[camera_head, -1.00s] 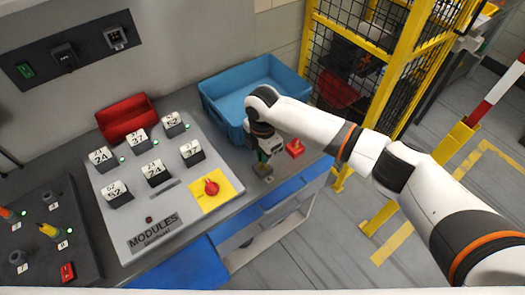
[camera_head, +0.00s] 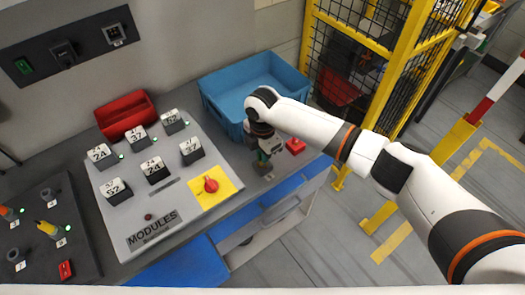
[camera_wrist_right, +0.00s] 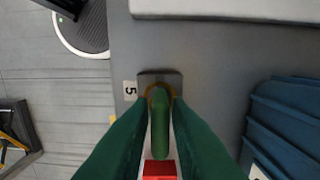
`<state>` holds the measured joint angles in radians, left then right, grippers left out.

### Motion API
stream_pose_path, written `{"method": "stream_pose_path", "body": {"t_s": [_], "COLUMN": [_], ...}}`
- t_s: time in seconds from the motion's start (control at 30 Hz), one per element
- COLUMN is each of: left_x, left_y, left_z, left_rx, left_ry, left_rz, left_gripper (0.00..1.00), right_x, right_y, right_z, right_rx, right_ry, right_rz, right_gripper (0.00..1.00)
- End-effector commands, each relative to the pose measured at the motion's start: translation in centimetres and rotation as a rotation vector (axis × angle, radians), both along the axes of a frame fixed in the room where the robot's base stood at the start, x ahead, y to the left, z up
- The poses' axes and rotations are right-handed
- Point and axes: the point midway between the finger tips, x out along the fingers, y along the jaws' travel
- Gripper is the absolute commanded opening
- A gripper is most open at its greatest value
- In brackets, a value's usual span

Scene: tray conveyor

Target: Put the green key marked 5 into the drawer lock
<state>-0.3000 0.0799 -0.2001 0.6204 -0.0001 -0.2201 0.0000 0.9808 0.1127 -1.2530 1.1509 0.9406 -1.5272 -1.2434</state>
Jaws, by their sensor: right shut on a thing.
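My right gripper (camera_head: 266,158) is over the right end of the counter, beside the blue bin. In the right wrist view its two dark green fingers (camera_wrist_right: 160,118) are shut on the green key (camera_wrist_right: 160,125). The drawer lock (camera_wrist_right: 160,78) is a grey block with a brass ring, directly at the key's far end; a label reading 5 (camera_wrist_right: 130,90) lies beside it. The key's tip is over or at the ring; I cannot tell how deep it is. The marking on the key is hidden. My left gripper is not in view.
The blue bin (camera_head: 215,103) stands behind the gripper. A red block (camera_head: 295,146) lies close to its right. The module panel (camera_head: 130,212) with several numbered blocks and a red knob (camera_head: 211,185) is to the left. The yellow cage (camera_head: 400,80) stands at the right.

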Motion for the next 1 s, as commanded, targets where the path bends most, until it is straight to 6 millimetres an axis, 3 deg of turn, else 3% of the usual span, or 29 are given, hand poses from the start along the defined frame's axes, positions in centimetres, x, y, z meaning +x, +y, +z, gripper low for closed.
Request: {"method": "stream_pose_path", "body": {"t_s": [0.77, 0.8, 0.93, 1.0], "left_x": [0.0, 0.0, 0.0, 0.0], "left_y": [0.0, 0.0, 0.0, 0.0], "left_z": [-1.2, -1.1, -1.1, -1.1], "left_rx": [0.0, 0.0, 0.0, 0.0], "left_ry": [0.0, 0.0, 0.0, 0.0], "left_rz": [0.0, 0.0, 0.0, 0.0], "left_gripper": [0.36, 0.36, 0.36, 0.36], "right_x": [0.0, 0.0, 0.0, 0.0], "right_y": [0.0, 0.0, 0.0, 0.0], "right_z": [-2.1, -2.0, -2.0, -2.0], "right_rx": [0.0, 0.0, 0.0, 0.0], "right_ry": [0.001, 0.001, 0.001, 0.001], "right_rz": [0.0, 0.0, 0.0, 0.0], "right_gripper": [0.0, 0.2, 0.41, 0.42]}}
